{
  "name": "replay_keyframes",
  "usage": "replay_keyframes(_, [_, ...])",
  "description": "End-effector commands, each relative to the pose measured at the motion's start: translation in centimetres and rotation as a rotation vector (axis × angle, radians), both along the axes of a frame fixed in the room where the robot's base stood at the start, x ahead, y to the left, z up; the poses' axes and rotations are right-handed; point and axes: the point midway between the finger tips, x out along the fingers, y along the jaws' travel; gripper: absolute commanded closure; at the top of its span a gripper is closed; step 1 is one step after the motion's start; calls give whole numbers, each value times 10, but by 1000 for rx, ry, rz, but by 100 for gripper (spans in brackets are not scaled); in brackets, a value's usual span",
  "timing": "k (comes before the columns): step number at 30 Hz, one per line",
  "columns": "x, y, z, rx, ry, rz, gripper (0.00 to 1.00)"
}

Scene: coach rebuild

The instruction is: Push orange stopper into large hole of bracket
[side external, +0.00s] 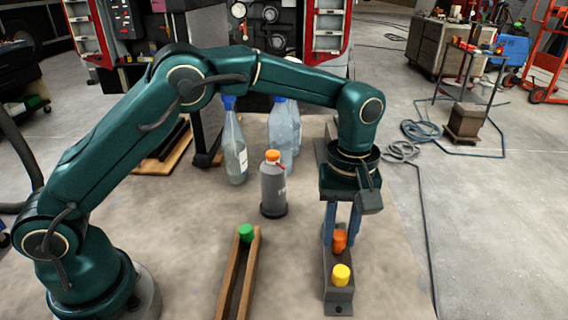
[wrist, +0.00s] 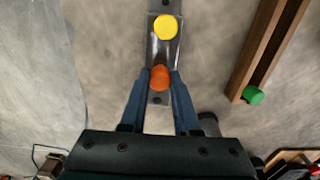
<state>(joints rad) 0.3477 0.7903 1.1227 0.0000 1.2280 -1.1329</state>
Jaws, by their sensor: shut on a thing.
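The orange stopper (side external: 339,240) is between the blue fingertips of my gripper (wrist: 160,78), which is shut on it; it also shows in the wrist view (wrist: 159,73). My gripper points down over the long grey metal bracket (side external: 338,299). In the wrist view the stopper lies over the bracket (wrist: 154,49). The hole under it is hidden, so I cannot tell how deep it sits. A yellow stopper (side external: 341,274) stands on the bracket near its front end, apart from the orange one, and shows in the wrist view (wrist: 165,27).
A wooden channel (side external: 228,290) lies left of the bracket, with a green stopper (side external: 246,232) at its far end. A grey bottle with an orange cap (side external: 273,190) and clear bottles with blue caps (side external: 234,150) stand behind. The tabletop between channel and bracket is clear.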

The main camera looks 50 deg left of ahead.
Motion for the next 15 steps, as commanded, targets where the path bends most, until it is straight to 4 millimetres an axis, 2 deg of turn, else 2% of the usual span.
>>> replay_keyframes(15, [0,0,-6,0,1,0,100])
